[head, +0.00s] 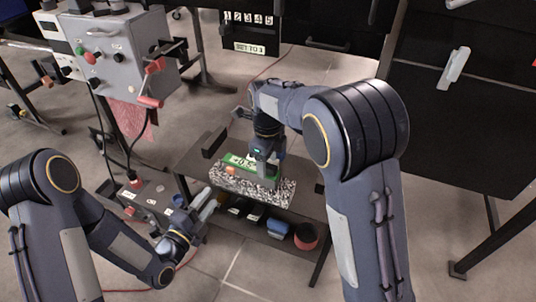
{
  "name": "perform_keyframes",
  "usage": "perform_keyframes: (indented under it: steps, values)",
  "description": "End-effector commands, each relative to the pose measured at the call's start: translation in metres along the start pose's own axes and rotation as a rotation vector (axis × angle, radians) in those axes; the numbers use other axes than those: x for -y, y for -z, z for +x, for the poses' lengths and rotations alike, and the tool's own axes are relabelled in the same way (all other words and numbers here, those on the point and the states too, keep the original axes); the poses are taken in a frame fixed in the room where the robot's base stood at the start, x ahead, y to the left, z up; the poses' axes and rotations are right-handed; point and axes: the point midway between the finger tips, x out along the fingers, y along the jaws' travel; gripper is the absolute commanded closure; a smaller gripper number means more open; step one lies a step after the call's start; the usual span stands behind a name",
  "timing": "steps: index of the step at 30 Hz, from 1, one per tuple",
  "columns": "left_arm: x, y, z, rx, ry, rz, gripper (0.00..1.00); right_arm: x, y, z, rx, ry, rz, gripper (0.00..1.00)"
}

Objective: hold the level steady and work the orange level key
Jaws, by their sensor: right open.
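The level (240,162) has a green face with a pale readout and lies on a black-and-white speckled block (270,192). The orange level key (231,170) is at the front left of the level. My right gripper (264,178) points down at the right part of the level, and its jaws are open. The gripper hides part of the level, and I cannot tell whether it touches. My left gripper (206,208) is left of and nearer than the block, apart from the orange key. Its jaws are too small and angled to read.
The block stands on a dark table (196,160); a lower shelf holds a blue item (277,227) and a red-rimmed round container (306,236). A grey control box (110,50) with knobs and a red handle is at upper left. A low box with buttons (140,202) stands left of the table.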

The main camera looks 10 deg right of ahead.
Motion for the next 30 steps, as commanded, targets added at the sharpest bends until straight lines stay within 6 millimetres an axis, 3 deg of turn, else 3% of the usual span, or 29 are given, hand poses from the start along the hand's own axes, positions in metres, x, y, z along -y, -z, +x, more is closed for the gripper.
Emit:
perform_keyframes:
  steps: [9,21,30]
  values:
    - [0.0,0.0,0.0,0.0,0.0,0.0,0.64,0.0,0.001,0.045,-0.002,-0.001,-0.002,0.44]
    - [0.0,0.0,0.0,0.0,0.0,0.0,0.64,0.0,0.0,0.053,0.001,0.0,-0.003,0.44]
    - [0.0,0.0,0.0,0.0,0.0,0.0,0.64,0.0,0.0,0.053,0.001,0.0,-0.003,0.82]
